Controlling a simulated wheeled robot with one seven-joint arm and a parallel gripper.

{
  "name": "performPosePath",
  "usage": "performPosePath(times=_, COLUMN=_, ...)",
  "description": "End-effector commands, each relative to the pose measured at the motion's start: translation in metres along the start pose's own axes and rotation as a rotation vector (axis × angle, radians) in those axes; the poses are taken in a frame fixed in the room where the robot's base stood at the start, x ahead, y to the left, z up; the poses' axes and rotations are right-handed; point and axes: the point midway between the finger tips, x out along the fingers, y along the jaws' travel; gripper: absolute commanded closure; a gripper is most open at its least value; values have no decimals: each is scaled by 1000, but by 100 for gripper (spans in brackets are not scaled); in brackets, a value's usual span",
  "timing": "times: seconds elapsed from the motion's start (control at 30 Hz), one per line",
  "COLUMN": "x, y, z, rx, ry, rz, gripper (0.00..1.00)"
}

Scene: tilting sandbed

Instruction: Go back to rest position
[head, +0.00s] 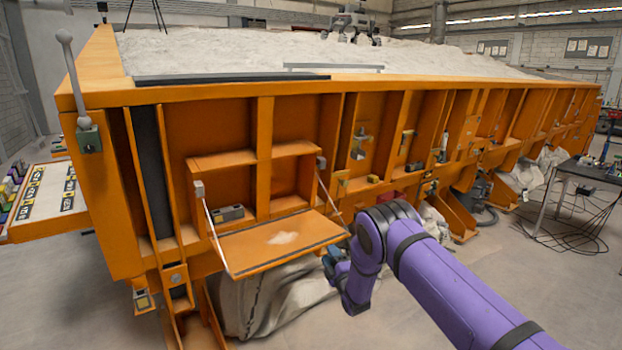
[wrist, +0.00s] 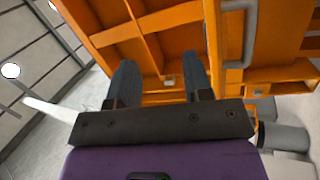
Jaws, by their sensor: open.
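My gripper (wrist: 160,80) is open in the wrist view, with two dark fingers apart and nothing between them. They stand in front of orange panels of the sandbed's frame. In the head view my purple arm reaches in from the lower right. Its end is bent down beside the right side of the fold-down shelf (head: 262,248), and the gripper itself is mostly hidden there. The big orange sandbed (head: 220,97) fills the middle, with pale sand (head: 230,55) on top.
The shelf hangs open on two rods, with a whitish patch on it. A small grey box (head: 229,213) sits in the recess behind it. A pale sack (head: 265,300) lies below. A dark table (head: 590,172) with cables stands at the right. Floor is clear at the lower left.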

Motion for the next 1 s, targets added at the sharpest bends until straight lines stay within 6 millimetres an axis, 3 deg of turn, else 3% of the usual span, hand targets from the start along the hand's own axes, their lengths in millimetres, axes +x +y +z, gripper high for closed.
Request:
performPosePath(times=0.03, x=14, y=24, z=4, rx=20, ry=-24, rz=-14, gripper=54)
performPosePath(times=0.2, x=43, y=83, z=16, rx=104, ry=-110, rz=-88, gripper=54)
performPosePath(times=0.47, x=65, y=177, z=28, rx=241, ry=-245, rz=-188, gripper=54)
performPosePath(times=0.73, x=58, y=274, z=31, rx=394, ry=-389, rz=-279, gripper=54)
performPosePath(times=1.0, x=25, y=364, z=25, rx=551, ry=-536, rz=-357, gripper=54)
